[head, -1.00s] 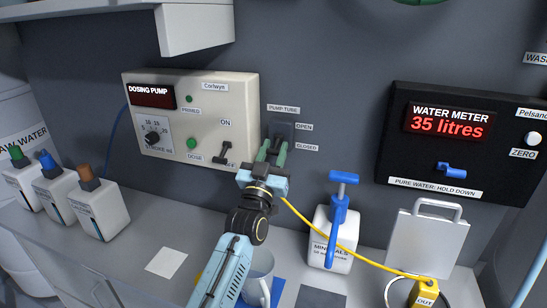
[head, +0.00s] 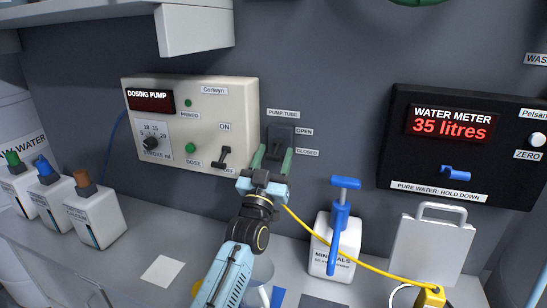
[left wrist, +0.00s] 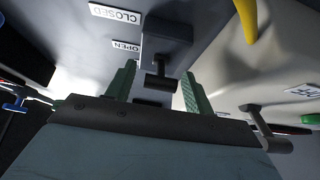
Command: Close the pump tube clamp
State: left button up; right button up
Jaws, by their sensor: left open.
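The pump tube clamp (head: 281,136) is a dark block on the grey back wall, beside OPEN and CLOSED labels. In the left wrist view the clamp's block (left wrist: 168,30) shows at the top, and its short dark lever bar (left wrist: 160,82) sticks out on the side of the OPEN label. My left gripper (head: 272,160) is open just below and in front of the clamp. In the left wrist view its green fingers (left wrist: 158,76) stand on either side of the lever bar, with visible gaps. My right gripper is not in view.
The dosing pump (head: 195,105) with its switch (head: 224,157) is just left of the clamp. The water meter (head: 455,145) is to the right. Below are a minerals container (head: 335,245), a mug (head: 262,272), a yellow cable and several bottles at left.

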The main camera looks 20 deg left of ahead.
pick_arm(q)
jog(key=v, duration=0.7)
jog(key=shift+s+b, duration=0.25)
jog(key=shift+b, duration=0.2)
jog(key=shift+f, duration=0.15)
